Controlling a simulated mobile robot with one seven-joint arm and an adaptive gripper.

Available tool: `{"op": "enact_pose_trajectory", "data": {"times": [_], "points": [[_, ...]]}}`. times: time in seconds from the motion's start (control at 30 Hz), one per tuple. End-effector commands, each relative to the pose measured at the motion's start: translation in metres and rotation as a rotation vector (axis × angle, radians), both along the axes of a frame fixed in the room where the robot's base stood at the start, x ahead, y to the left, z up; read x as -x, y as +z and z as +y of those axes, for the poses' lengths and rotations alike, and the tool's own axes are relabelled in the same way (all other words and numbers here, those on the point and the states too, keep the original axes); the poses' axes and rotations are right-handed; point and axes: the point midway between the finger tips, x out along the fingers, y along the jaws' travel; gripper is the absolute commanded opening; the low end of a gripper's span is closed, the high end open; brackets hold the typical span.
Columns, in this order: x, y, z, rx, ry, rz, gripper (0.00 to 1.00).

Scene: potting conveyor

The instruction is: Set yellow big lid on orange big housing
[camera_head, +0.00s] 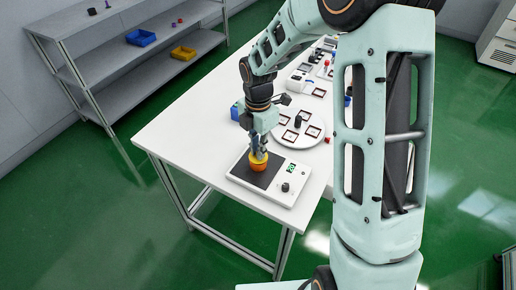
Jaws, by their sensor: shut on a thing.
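My gripper (258,152) points down over the white device with a dark plate near the table's front left corner. It is shut on the yellow big lid (257,160). The orange big housing (258,167) stands on the dark plate directly below the lid. The lid looks to be at the housing's top, but the view is too small to tell whether it is seated or level. The fingers hide part of the lid's top.
The white device (260,195) has a green display and a knob on its right side. Behind it, a round white plate (314,134) carries several dark-framed squares and a black cylinder. A blue item (236,111) lies left of my arm. Grey shelves (150,70) with bins stand at the back left.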

Motion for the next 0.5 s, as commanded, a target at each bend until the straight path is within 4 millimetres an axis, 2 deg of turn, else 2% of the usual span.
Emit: {"op": "enact_pose_trajectory", "data": {"times": [0.5], "points": [[0.0002, -0.0034, -0.0001, 0.0, 0.0, 0.0, 0.01]]}}
